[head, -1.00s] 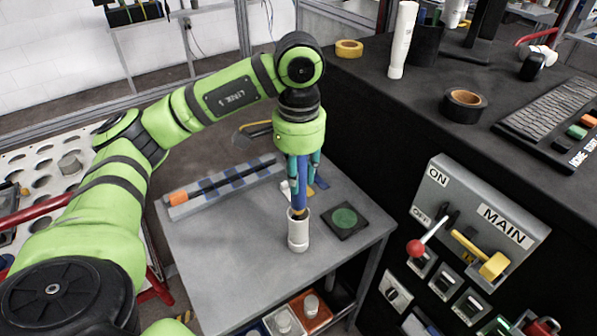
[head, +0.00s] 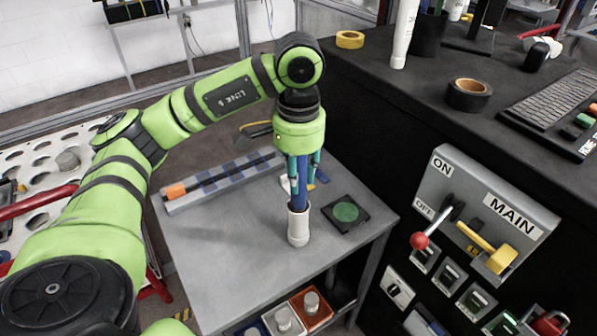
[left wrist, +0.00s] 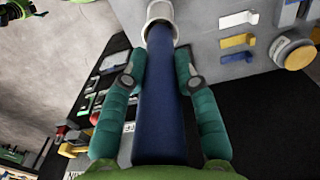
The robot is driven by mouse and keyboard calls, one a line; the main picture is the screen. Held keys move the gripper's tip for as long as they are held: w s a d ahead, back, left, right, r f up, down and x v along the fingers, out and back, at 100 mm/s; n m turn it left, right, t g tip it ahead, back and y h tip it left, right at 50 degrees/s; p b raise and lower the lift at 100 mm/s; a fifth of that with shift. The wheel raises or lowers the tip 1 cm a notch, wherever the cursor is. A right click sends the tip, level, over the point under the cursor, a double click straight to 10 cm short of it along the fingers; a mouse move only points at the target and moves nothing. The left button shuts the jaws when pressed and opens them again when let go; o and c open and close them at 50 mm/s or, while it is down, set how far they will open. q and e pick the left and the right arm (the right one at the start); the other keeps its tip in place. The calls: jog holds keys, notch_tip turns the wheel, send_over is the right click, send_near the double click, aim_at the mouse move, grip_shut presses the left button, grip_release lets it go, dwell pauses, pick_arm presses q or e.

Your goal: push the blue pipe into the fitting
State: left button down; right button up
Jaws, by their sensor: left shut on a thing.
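The blue pipe (head: 301,183) stands upright, held in my left gripper (head: 303,172) with its teal fingers closed on either side. Its lower end is inside the mouth of the white fitting (head: 298,228), which stands on the grey table. In the left wrist view, the blue pipe (left wrist: 162,95) runs from between the fingers of my left gripper (left wrist: 162,85) into the white fitting (left wrist: 160,15). How deep the pipe sits inside is hidden by the fitting's wall. My right gripper is not in view.
A black pad with a green disc (head: 346,212) lies right of the fitting. A long grey rack (head: 222,181) lies at the table's back left. The black bench with the MAIN switch panel (head: 490,215) stands to the right. The table's front left is clear.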

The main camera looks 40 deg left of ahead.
aim_at(298, 195)
pick_arm(q)
jog(key=shift+f+b, duration=1.75)
jog(key=shift+f, duration=0.1)
jog(key=shift+f+b, duration=0.3)
jog(key=shift+f, duration=0.05)
jog(key=shift+f+b, duration=0.9)
jog(key=shift+f, duration=0.05)
jog(key=c, duration=0.9)
grip_release()
jog(key=shift+o, duration=0.2)
jog(key=shift+r, duration=0.1)
jog(key=shift+r, duration=0.15)
notch_tip(298, 195, up, 12)
jog(key=shift+f, duration=0.15)
